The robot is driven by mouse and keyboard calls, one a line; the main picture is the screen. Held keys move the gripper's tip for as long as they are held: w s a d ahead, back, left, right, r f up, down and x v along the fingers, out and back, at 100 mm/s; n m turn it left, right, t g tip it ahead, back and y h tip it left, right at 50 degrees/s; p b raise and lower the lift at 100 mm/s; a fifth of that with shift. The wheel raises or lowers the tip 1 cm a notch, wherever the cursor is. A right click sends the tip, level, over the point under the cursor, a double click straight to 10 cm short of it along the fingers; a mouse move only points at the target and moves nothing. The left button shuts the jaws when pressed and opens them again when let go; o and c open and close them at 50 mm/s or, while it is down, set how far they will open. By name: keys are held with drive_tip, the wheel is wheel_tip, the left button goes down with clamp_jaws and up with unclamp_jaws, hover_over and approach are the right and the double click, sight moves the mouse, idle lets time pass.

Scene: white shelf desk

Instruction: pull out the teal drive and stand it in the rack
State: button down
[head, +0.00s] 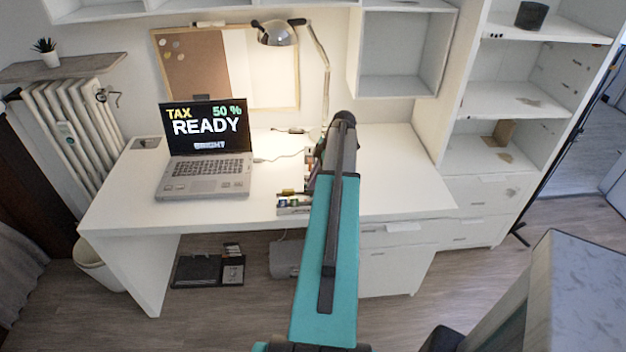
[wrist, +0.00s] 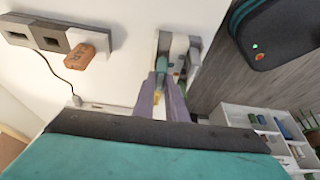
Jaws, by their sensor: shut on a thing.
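My gripper (wrist: 169,80) has purple fingers and is shut on the teal drive (wrist: 162,64), of which only a small part shows between and beyond the fingertips. The drive is at the grey rack (wrist: 196,62) near the desk's front edge; I cannot tell whether it is seated in a slot or just above it. White and dark parts show in the rack beside the drive. In the head view the rack (head: 293,209) shows left of my arm with several small coloured things; my arm hides the gripper there.
A grey hub (wrist: 36,32) with a cable lies farther back on the desk, a wood-brown drive (wrist: 86,50) at its end. An open laptop (head: 205,150) stands on the left, a lamp (head: 278,34) behind. The desk right of my arm (head: 400,180) is clear.

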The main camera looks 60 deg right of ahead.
drive_tip(key=shift+f+b, duration=0.6)
drive_tip(key=shift+f, duration=0.45)
drive_tip(key=c, duration=1.7)
unclamp_jaws()
drive_tip(key=shift+b+v, duration=1.35)
drive_tip(key=shift+v, duration=5.55)
drive_tip(key=shift+a, duration=0.1)
